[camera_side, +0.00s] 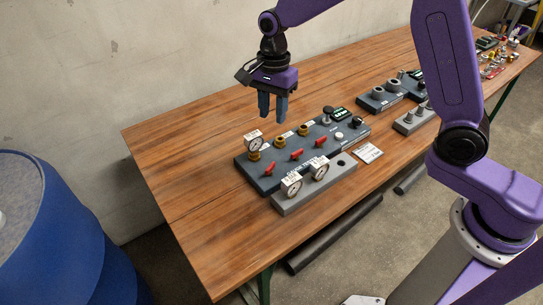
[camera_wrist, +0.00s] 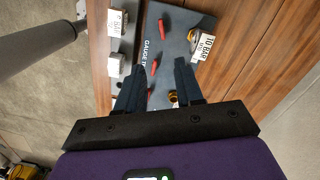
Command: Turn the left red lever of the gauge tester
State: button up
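The gauge tester (camera_side: 345,138) is a dark blue-grey panel on the wooden table. It carries a row of red levers. The left red lever (camera_side: 270,168) is at the panel's left end, in front of a mounted gauge (camera_side: 254,143). In the wrist view the lever by the "10 BAR" gauge (camera_wrist: 203,46) appears to be this left lever (camera_wrist: 162,29), beyond my fingertips. The middle lever (camera_side: 297,154) and right lever (camera_side: 321,141) follow along the row. My gripper (camera_side: 273,116) is open and empty, pointing down above the panel's back side, apart from everything.
A grey holder (camera_side: 300,198) with two gauges stands directly in front of the tester. Brass fittings (camera_side: 281,142) sit along the panel's back row. A white card (camera_side: 368,153) lies to the right. Other blocks with fittings (camera_side: 378,98) stand farther right. The table's left part is clear.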

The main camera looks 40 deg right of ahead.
aim_at(270, 166)
jog(key=f, duration=1.1)
jog(key=a+f, duration=0.1)
jog(key=f, duration=0.5)
jog(key=shift+s, duration=0.2)
grip_shut()
